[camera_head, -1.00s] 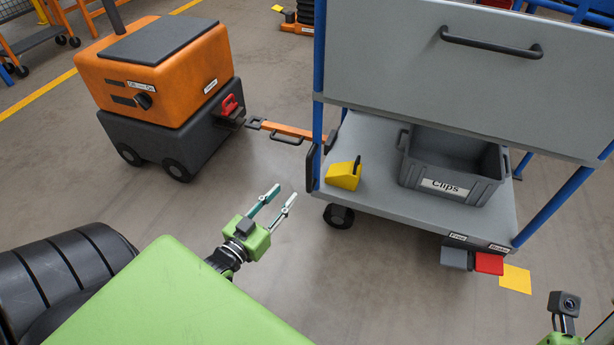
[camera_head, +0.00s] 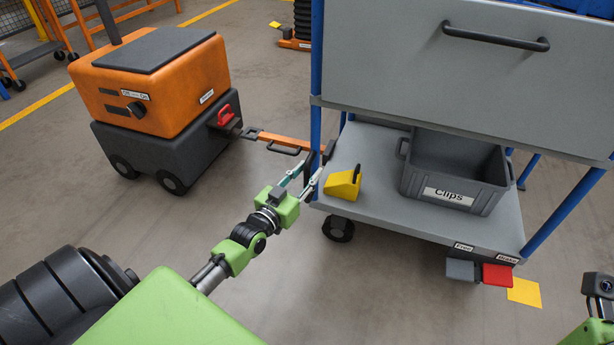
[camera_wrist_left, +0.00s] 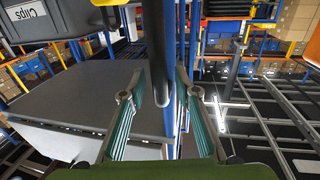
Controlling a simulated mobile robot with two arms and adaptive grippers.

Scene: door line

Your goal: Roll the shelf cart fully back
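The shelf cart (camera_head: 385,185) has grey shelves, blue posts and a grey upper panel with a black bar handle (camera_head: 490,42). A black upright handle (camera_wrist_left: 157,45) is at its left edge. My left gripper (camera_head: 303,180) is at that edge; in the left wrist view its fingers (camera_wrist_left: 160,90) are apart, with the handle between or just beyond their tips. I see no clear contact. A grey pedal (camera_head: 462,270) and a red pedal (camera_head: 497,275) sit under the front edge. Only part of my right gripper's body (camera_head: 602,300) shows; its fingers are hidden.
An orange tug (camera_head: 155,85) stands left; its orange drawbar (camera_head: 285,138) reaches the cart's left side. A grey Clips bin (camera_head: 455,175) and a yellow wedge-shaped block (camera_head: 343,186) rest on the lower shelf. A yellow floor mark (camera_head: 524,292) lies by the pedals. Floor in front is clear.

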